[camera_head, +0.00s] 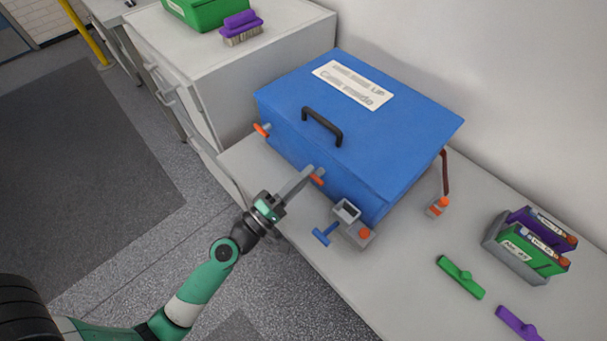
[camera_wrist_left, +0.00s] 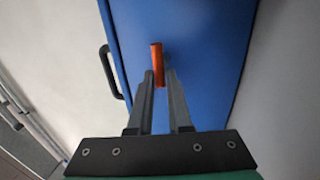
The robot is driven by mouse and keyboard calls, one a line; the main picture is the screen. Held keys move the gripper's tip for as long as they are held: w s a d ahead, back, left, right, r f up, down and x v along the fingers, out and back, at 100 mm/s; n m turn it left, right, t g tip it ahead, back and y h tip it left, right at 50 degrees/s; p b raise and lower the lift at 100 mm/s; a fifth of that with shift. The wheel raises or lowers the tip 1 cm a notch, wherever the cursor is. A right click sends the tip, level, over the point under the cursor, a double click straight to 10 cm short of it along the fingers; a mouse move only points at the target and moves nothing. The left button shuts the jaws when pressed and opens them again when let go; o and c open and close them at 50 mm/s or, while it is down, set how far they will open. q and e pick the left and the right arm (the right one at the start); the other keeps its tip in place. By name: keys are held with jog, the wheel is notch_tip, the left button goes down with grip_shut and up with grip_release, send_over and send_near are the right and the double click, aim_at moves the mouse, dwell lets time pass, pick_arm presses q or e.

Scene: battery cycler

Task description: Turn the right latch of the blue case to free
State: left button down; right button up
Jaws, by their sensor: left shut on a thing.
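The blue case (camera_head: 355,125) stands closed on the light counter, with a black handle (camera_head: 322,126) on its lid. The right latch is an orange tab (camera_head: 318,179) on the case's front. My left gripper (camera_head: 313,174) reaches in from the front left and is shut on this latch. In the left wrist view the orange latch (camera_wrist_left: 157,62) stands upright in the picture between the fingers of my left gripper (camera_wrist_left: 158,78). The left latch (camera_head: 262,129), also orange, is at the front's left end, clear of the gripper. My right gripper is not in view.
A grey fixture (camera_head: 352,225) with a blue T-handle (camera_head: 326,234) stands close to the case's front right corner. A dark red lever (camera_head: 445,175) is at its right side. A green piece (camera_head: 460,277), a purple piece (camera_head: 519,323) and a grey holder (camera_head: 515,256) lie farther right.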

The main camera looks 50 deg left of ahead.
pick_arm(q)
jog(key=shift+d, duration=0.1)
dwell(0.3)
jog(key=c, duration=0.9)
grip_release()
jog(key=shift+d, duration=0.1)
jog(key=shift+s, duration=0.1)
jog(key=b+v, duration=0.5)
jog(key=v, duration=0.6)
jog(key=shift+s+b, duration=0.2)
jog(key=shift+b, duration=0.2)
jog(key=shift+r, duration=0.1)
